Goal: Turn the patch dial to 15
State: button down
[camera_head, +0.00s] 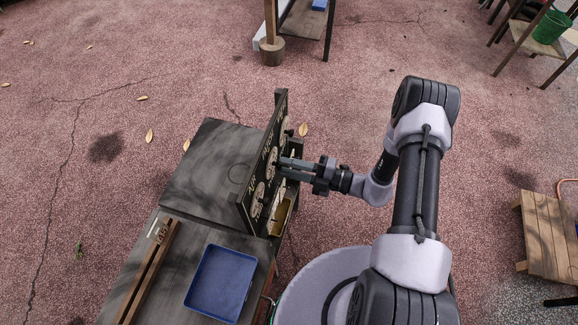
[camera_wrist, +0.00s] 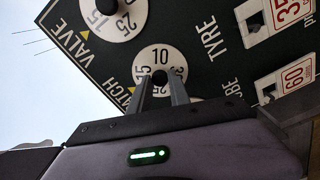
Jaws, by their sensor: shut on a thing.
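The patch dial (camera_wrist: 161,58) is a round white plate with black numbers on a dark panel, in the middle of the wrist view. Its label is partly covered, and only "TCH" or similar shows beside a yellow pointer (camera_wrist: 131,91). A 10 is at the dial's upper edge in the picture. The number at the pointer is partly hidden and I cannot read it surely. My gripper (camera_wrist: 160,80) is shut on the dark knob at the dial's centre. In the head view my gripper (camera_head: 281,166) reaches the panel's face from the right.
The valve dial (camera_wrist: 112,12) is beside it on the panel (camera_head: 245,205). Windows marked 35 (camera_wrist: 290,8) and 60 (camera_wrist: 294,77) are on the other side, near the word TYRE. A blue tray (camera_head: 221,283) lies on the cart. Open paving surrounds the cart.

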jog(key=n, duration=0.6)
jog(key=shift+n, duration=0.3)
dwell(0.4)
jog(key=c, duration=1.2)
grip_release()
jog(key=p+v, duration=0.2)
jog(key=v, duration=1.5)
jog(key=shift+d, duration=0.2)
jog(key=shift+r+n, duration=0.1)
jog(key=shift+n, duration=0.2)
